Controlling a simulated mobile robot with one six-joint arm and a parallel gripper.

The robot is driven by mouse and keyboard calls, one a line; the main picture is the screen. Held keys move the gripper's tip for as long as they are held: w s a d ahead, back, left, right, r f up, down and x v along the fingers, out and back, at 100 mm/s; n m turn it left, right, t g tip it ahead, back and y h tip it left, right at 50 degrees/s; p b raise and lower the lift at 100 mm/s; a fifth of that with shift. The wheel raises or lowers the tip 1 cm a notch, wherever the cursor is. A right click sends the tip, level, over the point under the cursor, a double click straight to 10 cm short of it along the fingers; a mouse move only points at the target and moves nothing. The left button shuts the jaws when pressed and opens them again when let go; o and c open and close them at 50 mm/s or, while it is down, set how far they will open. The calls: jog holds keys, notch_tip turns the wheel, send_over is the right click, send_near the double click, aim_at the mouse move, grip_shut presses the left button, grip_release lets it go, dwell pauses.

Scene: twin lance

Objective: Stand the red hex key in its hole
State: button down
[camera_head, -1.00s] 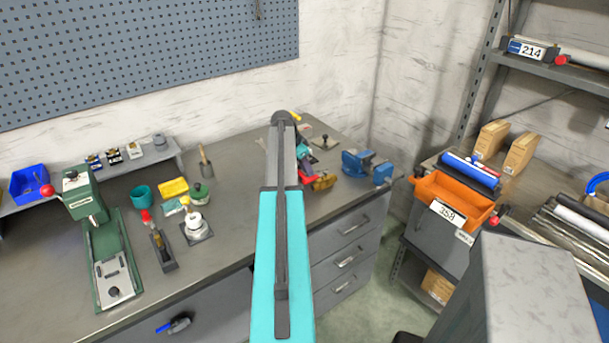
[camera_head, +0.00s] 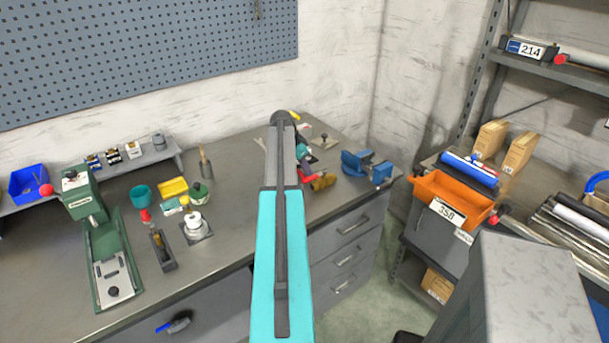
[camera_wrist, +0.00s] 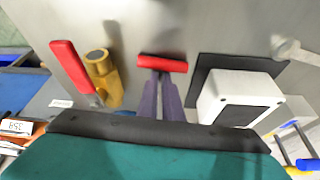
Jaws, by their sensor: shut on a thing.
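In the wrist view, my gripper (camera_wrist: 162,86) is shut on a short red bar (camera_wrist: 162,63), which I take to be the red hex key. It lies crosswise at the ends of the two narrow purplish fingers, above the grey bench top. I cannot tell how far it is from the bench, and any other arm of the key is hidden. In the head view my own arm covers the gripper and most of what it holds. I cannot make out the hole for the key in either view.
In the wrist view, a red-handled tool (camera_wrist: 70,65) and a brass-coloured piece (camera_wrist: 103,75) lie left of the fingers. A white box (camera_wrist: 240,97) on a dark plate stands close on the right. A blue vise (camera_head: 366,165) is at the bench's right end.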

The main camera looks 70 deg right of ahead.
notch_tip(320, 180, up, 10)
jog(key=b, duration=0.2)
jog(key=shift+b, duration=0.3)
dwell(0.4)
jog(key=shift+w+a, duration=0.1)
dwell(0.5)
